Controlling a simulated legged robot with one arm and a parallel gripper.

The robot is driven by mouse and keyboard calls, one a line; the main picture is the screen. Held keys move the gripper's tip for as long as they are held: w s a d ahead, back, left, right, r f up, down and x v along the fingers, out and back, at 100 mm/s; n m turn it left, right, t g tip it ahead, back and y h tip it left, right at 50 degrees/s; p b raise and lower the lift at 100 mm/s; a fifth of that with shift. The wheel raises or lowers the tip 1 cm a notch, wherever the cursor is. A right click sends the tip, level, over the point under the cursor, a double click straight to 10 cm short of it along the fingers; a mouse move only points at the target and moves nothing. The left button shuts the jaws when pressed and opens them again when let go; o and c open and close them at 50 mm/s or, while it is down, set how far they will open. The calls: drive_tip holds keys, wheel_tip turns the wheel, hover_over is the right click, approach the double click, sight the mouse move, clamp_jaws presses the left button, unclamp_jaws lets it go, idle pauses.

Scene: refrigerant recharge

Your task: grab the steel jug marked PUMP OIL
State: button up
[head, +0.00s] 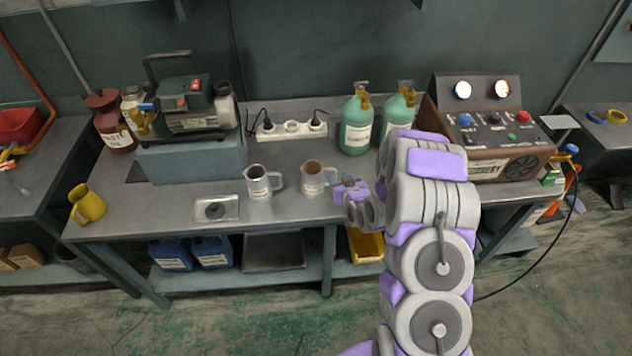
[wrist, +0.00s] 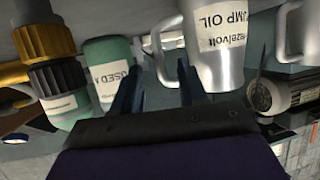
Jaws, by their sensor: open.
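The steel jug marked PUMP OIL (wrist: 215,45) fills the upper middle of the wrist view. Its handle (wrist: 162,52) lies ahead of and between the two dark fingers of my gripper (wrist: 156,80). It appears to be the right jug (head: 313,180) on the bench in the head view, upright, with brown inside and its handle toward my gripper (head: 343,191). My gripper is open, close to the handle on its right side. I cannot tell whether the fingers touch it.
A second steel jug (head: 259,183) stands just left; it also shows in the wrist view (wrist: 300,35). Green bottles (head: 356,124) stand behind my gripper. A power strip (head: 291,129) lies behind the jugs. A vacuum pump (head: 190,105) is at left, a control box (head: 490,125) at right.

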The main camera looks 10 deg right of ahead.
sight(335, 176)
drive_tip(key=b+x, duration=0.1)
drive_tip(key=x, duration=0.2)
drive_tip(key=shift+w+a+f, duration=0.1)
drive_tip(key=shift+w+f, duration=0.15)
drive_tip(key=shift+f, duration=0.1)
drive_tip(key=shift+w+a+f, duration=0.1)
drive_tip(key=shift+w, duration=0.3)
clamp_jaws()
